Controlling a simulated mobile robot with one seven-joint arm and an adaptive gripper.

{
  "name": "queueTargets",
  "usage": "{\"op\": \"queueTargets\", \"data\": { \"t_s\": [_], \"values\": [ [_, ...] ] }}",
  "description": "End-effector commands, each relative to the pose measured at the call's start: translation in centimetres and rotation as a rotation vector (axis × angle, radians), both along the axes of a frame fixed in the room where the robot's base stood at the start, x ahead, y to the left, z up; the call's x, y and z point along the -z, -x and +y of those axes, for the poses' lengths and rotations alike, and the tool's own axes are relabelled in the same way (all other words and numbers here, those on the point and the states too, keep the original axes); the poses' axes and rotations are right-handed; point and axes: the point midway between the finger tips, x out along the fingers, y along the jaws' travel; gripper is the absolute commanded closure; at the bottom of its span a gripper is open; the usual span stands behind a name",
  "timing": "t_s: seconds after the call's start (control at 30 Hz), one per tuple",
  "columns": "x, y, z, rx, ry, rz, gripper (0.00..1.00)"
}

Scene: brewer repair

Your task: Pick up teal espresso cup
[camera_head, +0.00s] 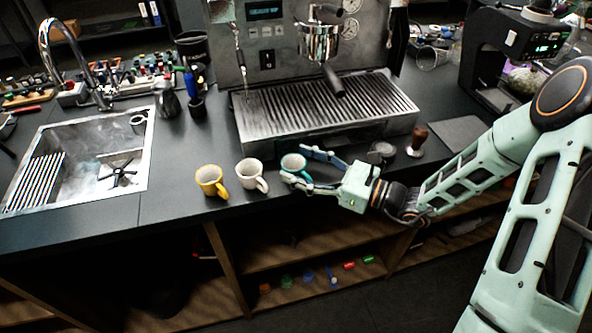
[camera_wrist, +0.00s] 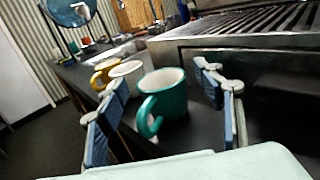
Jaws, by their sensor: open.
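The teal espresso cup (camera_head: 293,164) stands upright on the dark counter, in front of the espresso machine's drip tray. In the wrist view the teal cup (camera_wrist: 163,97) sits between the two fingers, its handle toward the camera and to the left. My gripper (camera_head: 296,168) is open, with one finger behind the cup and one in front of it in the head view. In the wrist view my gripper (camera_wrist: 160,115) shows a gap on both sides of the cup. Whether the cup's front side is touched in the head view is hard to tell.
A white cup (camera_head: 251,174) and a yellow cup (camera_head: 211,181) stand to the left of the teal cup. The drip tray (camera_head: 325,108) is behind it. A tamper (camera_head: 417,142) stands to the right. The counter's front edge is close; open shelves lie below.

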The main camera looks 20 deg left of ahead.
Motion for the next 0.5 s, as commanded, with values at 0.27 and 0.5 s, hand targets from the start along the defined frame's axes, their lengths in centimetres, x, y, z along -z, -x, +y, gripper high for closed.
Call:
{"op": "queueTargets", "data": {
  "t_s": [0.27, 0.5],
  "values": [
    [0.05, -0.22, 0.96, 0.001, 0.000, 0.001, 0.38],
    [0.04, -0.22, 0.94, 0.001, 0.000, 0.000, 0.57]
  ]
}}
